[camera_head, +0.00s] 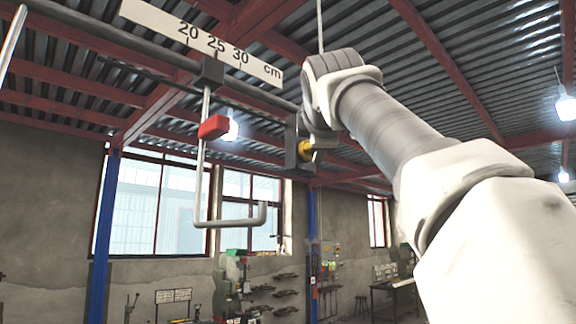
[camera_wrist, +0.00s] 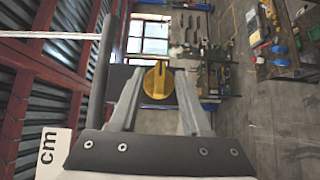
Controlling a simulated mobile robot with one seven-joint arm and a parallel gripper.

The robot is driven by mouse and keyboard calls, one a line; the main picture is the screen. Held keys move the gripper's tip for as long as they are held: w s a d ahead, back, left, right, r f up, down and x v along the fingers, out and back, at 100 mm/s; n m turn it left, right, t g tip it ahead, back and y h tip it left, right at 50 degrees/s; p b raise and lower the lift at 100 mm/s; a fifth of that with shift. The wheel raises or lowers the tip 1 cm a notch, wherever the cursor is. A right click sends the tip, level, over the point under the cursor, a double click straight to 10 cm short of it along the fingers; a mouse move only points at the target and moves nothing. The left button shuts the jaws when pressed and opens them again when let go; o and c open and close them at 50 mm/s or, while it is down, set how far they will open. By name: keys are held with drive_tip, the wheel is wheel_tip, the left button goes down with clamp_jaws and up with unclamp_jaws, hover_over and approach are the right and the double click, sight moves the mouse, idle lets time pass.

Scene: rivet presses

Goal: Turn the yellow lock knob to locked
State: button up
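The yellow lock knob (camera_wrist: 158,81) is round with a raised ridge, which runs up and down in the wrist view. It sits on a dark grey block on the rail; in the head view the knob (camera_head: 305,150) shows partly, just below the end of my arm. My gripper (camera_wrist: 160,73) is open, with one finger on each side of the knob in the wrist view. A gap shows between each finger and the knob, and I cannot tell how deep the knob lies between the tips. My gripper's fingers are hard to make out in the head view.
A white ruler (camera_head: 205,42) marked 20, 25, 30 cm runs along the dark rail (camera_head: 248,94). A grey bent rod (camera_head: 230,223) with a red piece (camera_head: 213,127) hangs from a slider left of the knob. Benches and tools stand far behind and below.

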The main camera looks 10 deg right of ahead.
drive_tip(key=s+a+b, duration=0.2)
drive_tip(key=s+b, duration=0.1)
drive_tip(key=s, duration=1.4)
drive_tip(key=shift+a, duration=0.4)
drive_tip(key=w+d+f+m+g+y+b, duration=0.1)
drive_tip(key=w+f+m+g, duration=0.2)
drive_tip(key=f, duration=1.3)
drive_tip(key=f+m+g+b, duration=0.2)
drive_tip(key=f+m+g, duration=0.15)
drive_tip(key=f, duration=1.25)
drive_tip(key=s+d+f+m+g+y, duration=0.1)
drive_tip(key=s+f+m, duration=0.3)
drive_tip(key=f, duration=1.2)
drive_tip(key=s+d+f+m+g+b, duration=0.1)
drive_tip(key=s+f+m+g, duration=0.3)
drive_tip(key=f, duration=1.2)
drive_tip(key=s+m, duration=0.1)
drive_tip(key=s, duration=0.2)
drive_tip(key=shift+f+y, duration=0.2)
drive_tip(key=shift+y, duration=0.2)
